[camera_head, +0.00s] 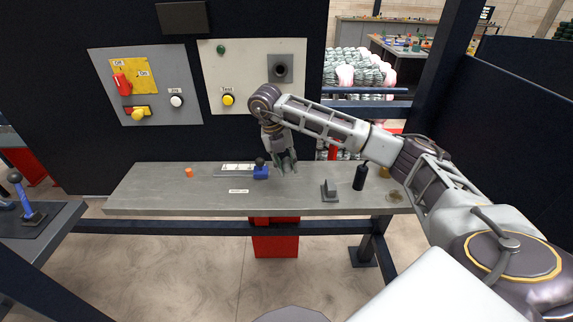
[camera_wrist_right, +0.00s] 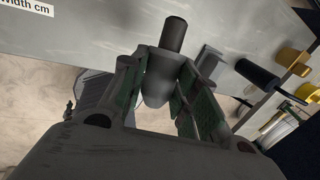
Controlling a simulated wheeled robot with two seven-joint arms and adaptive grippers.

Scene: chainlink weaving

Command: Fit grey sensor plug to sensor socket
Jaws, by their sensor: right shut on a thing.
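My right gripper (camera_head: 285,163) points down above the grey bench, below the white panel. In the right wrist view its fingers are shut on the grey sensor plug (camera_wrist_right: 158,82), which has a rounded grey body and a darker cylindrical end (camera_wrist_right: 173,35). In the head view the plug is too small to tell apart from the fingers. The likely sensor socket is a grey square plate with a dark round opening (camera_head: 280,68), on the upper right of the white panel, above the gripper and apart from it. My left gripper is not in view.
On the bench (camera_head: 210,205) are an orange piece (camera_head: 189,172), a blue block with a dark knob (camera_head: 261,170), a grey stepped block (camera_head: 330,190) and a black cylinder (camera_head: 359,178). The panel also has a yellow button (camera_head: 228,100). The bench's front middle is clear.

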